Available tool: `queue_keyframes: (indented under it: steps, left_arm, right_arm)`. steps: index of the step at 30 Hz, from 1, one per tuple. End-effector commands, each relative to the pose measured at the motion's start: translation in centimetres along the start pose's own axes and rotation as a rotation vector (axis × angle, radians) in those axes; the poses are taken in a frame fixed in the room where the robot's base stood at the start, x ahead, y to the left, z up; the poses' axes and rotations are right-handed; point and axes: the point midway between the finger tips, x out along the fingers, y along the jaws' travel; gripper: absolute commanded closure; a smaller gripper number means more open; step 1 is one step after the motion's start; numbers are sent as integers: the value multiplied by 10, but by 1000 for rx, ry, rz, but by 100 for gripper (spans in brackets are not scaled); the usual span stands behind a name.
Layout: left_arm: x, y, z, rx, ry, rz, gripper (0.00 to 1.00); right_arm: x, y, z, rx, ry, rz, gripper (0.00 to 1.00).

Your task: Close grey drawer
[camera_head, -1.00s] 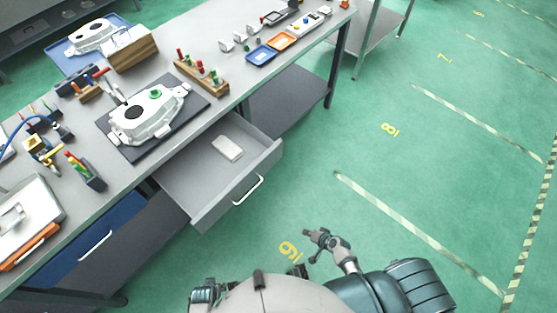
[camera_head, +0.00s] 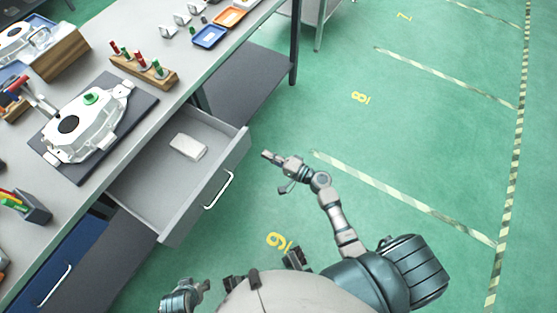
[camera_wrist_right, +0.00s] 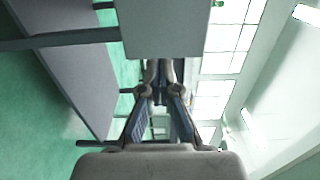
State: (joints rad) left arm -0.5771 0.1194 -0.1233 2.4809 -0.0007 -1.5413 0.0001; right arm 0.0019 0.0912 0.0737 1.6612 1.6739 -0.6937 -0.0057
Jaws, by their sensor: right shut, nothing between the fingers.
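The grey drawer (camera_head: 190,205) is pulled out from under the workbench in the head view. Its front has a white bar handle (camera_head: 219,190). A small white block (camera_head: 188,146) lies inside it. My right gripper (camera_head: 267,156) is shut and empty. In the head view it appears to the right of the drawer front, apart from the handle. Its closed fingers also show in the right wrist view (camera_wrist_right: 160,72), in front of grey panels I cannot identify surely. Part of my left arm shows at the bottom edge; its gripper cannot be made out.
The workbench (camera_head: 135,157) carries a white casting (camera_head: 88,120) on a dark mat, a wooden peg rack (camera_head: 143,70) and small trays (camera_head: 209,37). A blue drawer (camera_head: 70,262) sits at lower left. Green floor (camera_head: 330,110) is clear on the right.

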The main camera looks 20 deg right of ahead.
Motion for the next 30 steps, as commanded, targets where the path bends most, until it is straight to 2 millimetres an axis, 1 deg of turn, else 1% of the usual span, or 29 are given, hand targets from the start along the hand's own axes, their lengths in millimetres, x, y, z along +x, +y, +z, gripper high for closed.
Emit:
queue_keyframes:
  steps: [1, 3, 6, 10, 15, 27, 29, 30]
  left_arm:
    - [0, 0, 1, 0, -5, 0, 45]
    - [0, 0, 2, 0, -10, -1, 45]
    - [-1, -1, 3, -1, -16, -1, 45]
    - [-1, -1, 4, -1, -20, -1, 45]
    - [-1, -1, 4, -1, -20, -1, 45]
    - [0, -1, 4, -1, -19, -1, 45]
    - [2, 0, 2, -1, -8, 0, 45]
    - [4, 0, -2, 1, 15, 1, 45]
  right_arm:
    - [12, -1, 0, 0, 0, -2, 100]
    - [26, -1, 0, 1, 0, -2, 100]
    - [42, 0, 1, 0, 0, 0, 100]
    - [57, 0, 1, 0, 1, 0, 100]
    - [65, 1, 1, 1, 0, 1, 100]
    - [66, 1, 1, 0, 0, 1, 100]
    - [69, 1, 1, 0, 0, 1, 100]
    - [71, 2, 1, -1, 0, 0, 100]
